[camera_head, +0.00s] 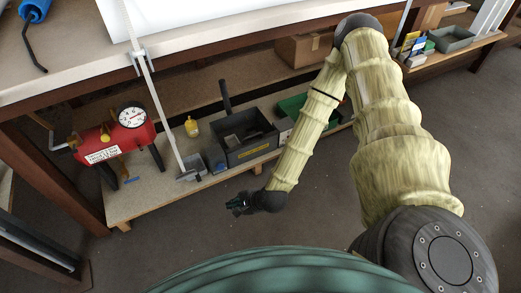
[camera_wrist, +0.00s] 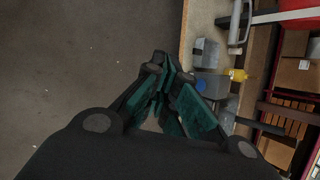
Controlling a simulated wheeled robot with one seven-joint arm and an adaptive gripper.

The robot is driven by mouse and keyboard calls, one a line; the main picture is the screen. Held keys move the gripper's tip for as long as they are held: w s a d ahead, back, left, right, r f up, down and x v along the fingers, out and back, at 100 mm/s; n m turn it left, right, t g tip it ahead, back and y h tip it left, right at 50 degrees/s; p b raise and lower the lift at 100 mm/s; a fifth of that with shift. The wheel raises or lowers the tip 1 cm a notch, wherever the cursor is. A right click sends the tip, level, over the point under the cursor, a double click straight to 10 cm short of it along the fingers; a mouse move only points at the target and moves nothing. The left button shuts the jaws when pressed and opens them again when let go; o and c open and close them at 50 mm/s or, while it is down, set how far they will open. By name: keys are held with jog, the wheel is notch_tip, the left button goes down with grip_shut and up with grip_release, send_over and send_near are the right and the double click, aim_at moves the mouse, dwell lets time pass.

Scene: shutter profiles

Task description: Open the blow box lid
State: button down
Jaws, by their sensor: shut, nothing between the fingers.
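My gripper (camera_head: 237,205) is shut and empty in front of the low shelf, over the floor. In the wrist view its green fingers (camera_wrist: 162,75) come together left of the shelf edge. A red box with a round dial and a white label (camera_head: 103,143) stands on the shelf at the left in the head view, well apart from my gripper. I cannot tell which of these is the blow box, and no lid is clearly visible.
A green bin (camera_head: 293,107) and a cardboard box (camera_head: 303,49) are farther right. The worktop overhangs above. Floor in front is clear.

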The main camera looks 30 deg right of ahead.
jog(key=w+d+f+m+t+b, duration=0.2)
jog(key=w+d+f+m+b, duration=0.2)
jog(key=w+d+m+b, duration=0.15)
jog(key=m+t+h+b, duration=0.5)
jog(key=m+b, duration=0.6)
jog(key=m, duration=0.1)
send_near(257, 139)
jog(key=s+f, duration=0.2)
jog(key=s, duration=0.4)
jog(key=shift+n, duration=0.25)
jog(key=b+x, duration=0.1)
jog(key=x, duration=0.2)
jog(key=b+x, duration=0.1)
jog(key=x, duration=0.2)
jog(key=b+x, duration=0.1)
jog(key=x, duration=0.3)
jog(key=shift+a+f+b, duration=0.25)
jog(key=shift+a+b, duration=0.15)
jog(key=shift+w+d+r, duration=0.1)
jog(key=shift+w+r, duration=0.15)
jog(key=shift+r, duration=0.25)
jog(key=shift+w+r, duration=0.25)
jog(key=shift+r, duration=0.25)
jog(key=shift+w+r, duration=0.55)
jog(key=shift+r, duration=0.3)
jog(key=shift+r, duration=0.1)
